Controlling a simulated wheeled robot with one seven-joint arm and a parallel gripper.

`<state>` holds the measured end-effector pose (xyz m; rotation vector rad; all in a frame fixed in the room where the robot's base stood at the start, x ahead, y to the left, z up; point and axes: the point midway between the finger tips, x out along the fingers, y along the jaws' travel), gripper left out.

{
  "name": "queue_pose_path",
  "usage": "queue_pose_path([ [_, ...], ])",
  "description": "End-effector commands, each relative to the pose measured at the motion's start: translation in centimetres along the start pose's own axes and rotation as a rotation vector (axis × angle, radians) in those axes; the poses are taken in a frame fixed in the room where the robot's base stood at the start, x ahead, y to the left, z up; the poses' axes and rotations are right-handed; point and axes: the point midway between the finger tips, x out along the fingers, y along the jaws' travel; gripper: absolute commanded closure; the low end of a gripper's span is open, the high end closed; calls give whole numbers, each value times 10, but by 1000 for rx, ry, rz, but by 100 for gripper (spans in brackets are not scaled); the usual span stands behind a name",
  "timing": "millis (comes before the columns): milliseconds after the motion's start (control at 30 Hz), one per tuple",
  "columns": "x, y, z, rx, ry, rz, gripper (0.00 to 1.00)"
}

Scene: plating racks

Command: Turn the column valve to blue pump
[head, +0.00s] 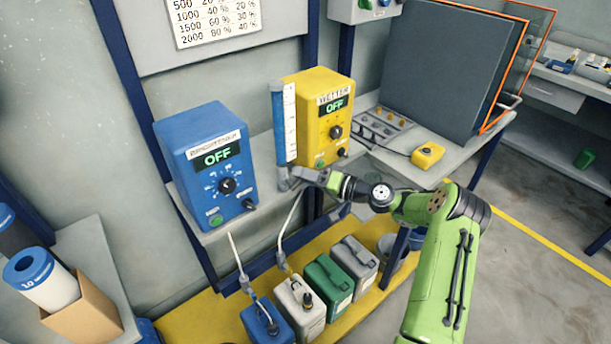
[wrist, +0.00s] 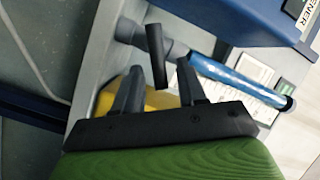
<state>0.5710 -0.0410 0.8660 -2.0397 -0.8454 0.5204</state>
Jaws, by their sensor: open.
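The calibration column (head: 278,130) is an upright blue tube with a white scale, between the blue pump (head: 208,165) and the yellow pump (head: 320,110); both displays read OFF. Its grey valve fitting (head: 284,184) is at its foot. In the wrist view, a black valve handle (wrist: 155,45) shows near the grey fitting (wrist: 130,32) and the blue column (wrist: 225,78). My gripper (head: 320,178) is close to the column's foot in the head view. In the wrist view my gripper (wrist: 160,68) is open, with the handle visually between its fingers and no clear contact.
Blue, white, green and grey canisters (head: 328,284) stand on the yellow platform below. A hose (head: 291,222) hangs beneath the valve. A dark panel (head: 447,65) and a small yellow box (head: 428,155) are to the right. A cardboard box (head: 85,310) is lower left.

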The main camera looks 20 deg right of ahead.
Motion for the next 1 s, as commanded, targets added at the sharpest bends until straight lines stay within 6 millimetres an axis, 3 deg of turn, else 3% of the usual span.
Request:
queue_pose_path([
  [167, -37, 0, -2, 2, 4, 6, 59],
  [400, -106, -1, -2, 2, 6, 5, 59],
  [600, -146, 0, -1, 0, 4, 3, 59],
  [1000, -155, 0, 0, 1, 1, 1, 59],
])
